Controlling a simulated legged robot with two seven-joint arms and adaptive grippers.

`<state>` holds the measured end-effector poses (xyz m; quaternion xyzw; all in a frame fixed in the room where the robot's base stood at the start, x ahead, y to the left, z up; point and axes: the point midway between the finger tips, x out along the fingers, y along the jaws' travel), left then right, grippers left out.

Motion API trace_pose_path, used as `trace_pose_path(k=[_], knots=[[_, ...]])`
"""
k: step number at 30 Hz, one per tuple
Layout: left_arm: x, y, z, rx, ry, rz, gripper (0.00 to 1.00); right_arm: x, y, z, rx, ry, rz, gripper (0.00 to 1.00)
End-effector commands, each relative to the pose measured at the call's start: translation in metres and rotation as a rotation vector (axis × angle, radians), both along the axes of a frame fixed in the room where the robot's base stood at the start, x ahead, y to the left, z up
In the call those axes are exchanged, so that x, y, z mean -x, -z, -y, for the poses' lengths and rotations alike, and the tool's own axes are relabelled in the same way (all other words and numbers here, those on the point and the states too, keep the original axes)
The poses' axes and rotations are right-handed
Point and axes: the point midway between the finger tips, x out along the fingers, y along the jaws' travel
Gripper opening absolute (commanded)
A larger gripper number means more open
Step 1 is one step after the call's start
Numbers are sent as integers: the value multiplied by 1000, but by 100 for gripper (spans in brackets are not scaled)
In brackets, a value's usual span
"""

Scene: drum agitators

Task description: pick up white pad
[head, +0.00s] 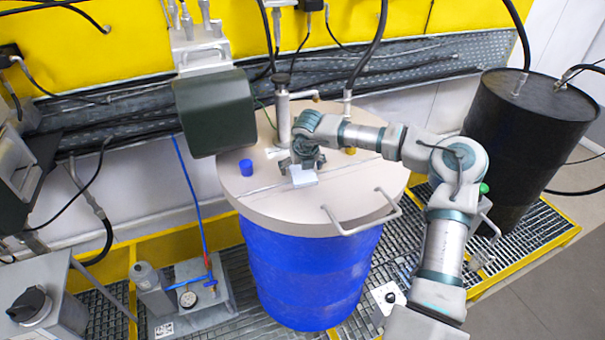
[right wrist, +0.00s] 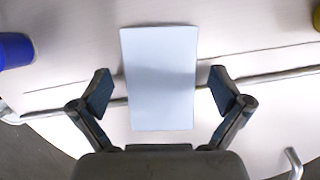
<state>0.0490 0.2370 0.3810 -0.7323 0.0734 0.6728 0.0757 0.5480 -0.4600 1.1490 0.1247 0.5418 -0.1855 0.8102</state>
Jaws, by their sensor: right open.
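The white pad (head: 303,175) lies on the beige lid (head: 350,205) of the blue drum (head: 310,275). In the right wrist view the pad (right wrist: 160,75) is a pale rectangle reaching between the fingers. My right gripper (right wrist: 161,92) is open, with one finger on each side of the pad and a gap to each. In the head view my right gripper (head: 303,162) is over the lid, just behind the pad, and hides its far part. My left gripper is not in view.
A blue cap (head: 246,168) stands on the lid left of the pad; a metal post (head: 283,115) rises behind. A dark green motor housing (head: 215,112) overhangs the lid's left back. A handle (head: 365,218) crosses the front right edge. A black drum (head: 525,130) stands right.

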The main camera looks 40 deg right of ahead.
Motion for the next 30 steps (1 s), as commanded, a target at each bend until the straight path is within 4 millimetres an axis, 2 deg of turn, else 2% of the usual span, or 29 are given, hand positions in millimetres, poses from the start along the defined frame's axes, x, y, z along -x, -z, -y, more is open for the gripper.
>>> trace_pose_path(k=[6, 12, 13, 24, 30], knots=[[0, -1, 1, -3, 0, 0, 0, 0, 2, 4, -4, 1, 0, 100], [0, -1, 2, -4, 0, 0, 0, 0, 2, 5, -4, 1, 0, 50], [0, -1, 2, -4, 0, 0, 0, 0, 2, 5, -4, 1, 0, 44], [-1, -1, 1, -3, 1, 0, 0, 0, 4, 4, -3, 1, -5, 44], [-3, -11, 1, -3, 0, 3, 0, 0, -1, 4, -4, 0, -7, 44]])
